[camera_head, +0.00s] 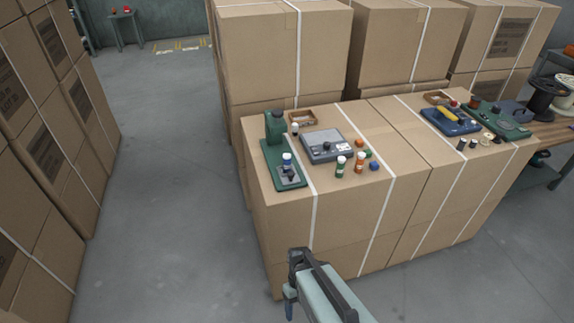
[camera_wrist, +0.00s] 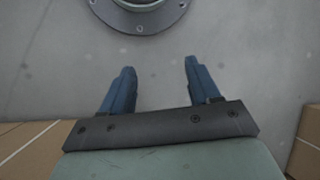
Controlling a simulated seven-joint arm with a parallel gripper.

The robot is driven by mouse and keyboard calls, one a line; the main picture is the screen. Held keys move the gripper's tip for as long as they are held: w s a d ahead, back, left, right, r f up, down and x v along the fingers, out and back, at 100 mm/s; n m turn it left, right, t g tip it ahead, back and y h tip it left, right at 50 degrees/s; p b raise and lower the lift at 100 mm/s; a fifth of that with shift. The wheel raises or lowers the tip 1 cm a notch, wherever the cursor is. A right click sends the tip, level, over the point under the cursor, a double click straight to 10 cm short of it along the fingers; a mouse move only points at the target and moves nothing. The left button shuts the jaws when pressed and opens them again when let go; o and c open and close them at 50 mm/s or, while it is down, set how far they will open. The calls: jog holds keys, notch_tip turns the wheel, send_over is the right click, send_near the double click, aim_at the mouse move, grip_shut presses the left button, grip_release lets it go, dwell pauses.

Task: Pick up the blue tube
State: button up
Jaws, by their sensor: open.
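My gripper (camera_head: 289,306) is in front of and below the box top, well apart from the blue-capped tube. In the wrist view, my gripper's two blue fingers (camera_wrist: 158,73) are spread with nothing between them. The wrist view shows floor and no tube.
The grey scale (camera_head: 327,145), an open tray (camera_head: 301,118) and small coloured balls (camera_head: 375,167) crowd the near box top (camera_head: 357,204). A blue device (camera_head: 450,121) and spools stand further right. Tall cardboard stacks (camera_head: 285,55) rise behind. Floor is clear left of the box.

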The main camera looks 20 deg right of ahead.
jog(key=w+r+n+t+y, duration=0.2)
jog(key=w+r+n, duration=0.2)
jog(key=w+r, duration=1)
notch_tip(320, 180, up, 32)
jog(key=n+t, duration=0.3)
jog(key=t, duration=0.4)
send_over(289, 156)
jog(key=s+d, duration=0.3)
jog(key=d, duration=0.1)
jog(key=x, duration=0.7)
jog(key=shift+s+f, duration=0.15)
jog(key=shift+f, duration=0.35)
jog(key=shift+a+x, duration=0.2)
jog(key=shift+x, duration=1.15)
jog(key=shift+a+x, duration=0.25)
jog(key=shift+x, duration=1.05)
jog(key=shift+r, duration=0.2)
grip_shut()
